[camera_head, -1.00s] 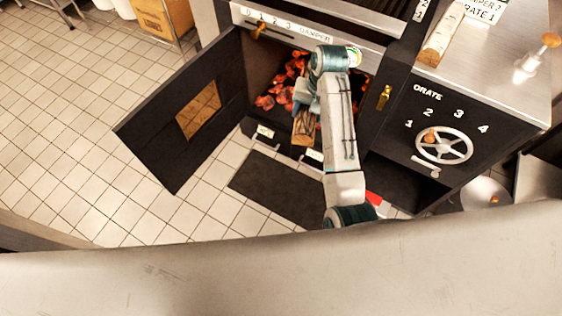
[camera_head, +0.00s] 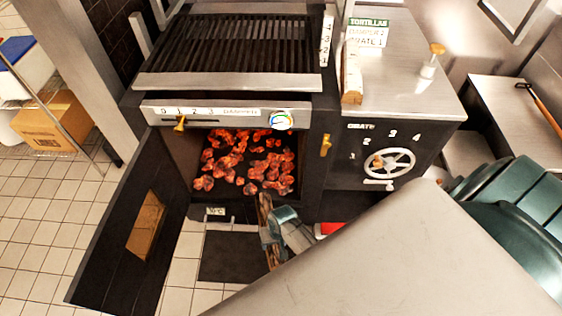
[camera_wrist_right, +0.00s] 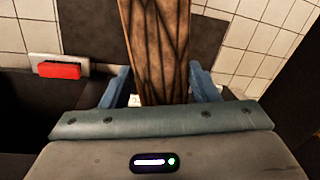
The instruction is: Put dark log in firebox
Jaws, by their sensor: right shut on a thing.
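The dark log (camera_wrist_right: 157,45) is brown with black streaks and stretches away between my right gripper's blue fingers (camera_wrist_right: 160,90) in the right wrist view. My right gripper is shut on it. In the head view the gripper (camera_head: 272,236) is just in front of and below the firebox mouth, partly hidden by my arm. The log (camera_head: 265,208) shows as a narrow strip with its far end by the firebox's lower lip; I cannot tell whether it touches. The firebox (camera_head: 183,152) is open, with glowing orange coals (camera_head: 250,160) inside. My left gripper is not in view.
The firebox door (camera_head: 100,255) is swung open to the left. A pale log (camera_head: 352,80) lies on the steel top (camera_head: 395,75). A handwheel (camera_head: 388,163) sticks out right of the mouth. A dark mat (camera_head: 228,258) lies on the tiled floor in front.

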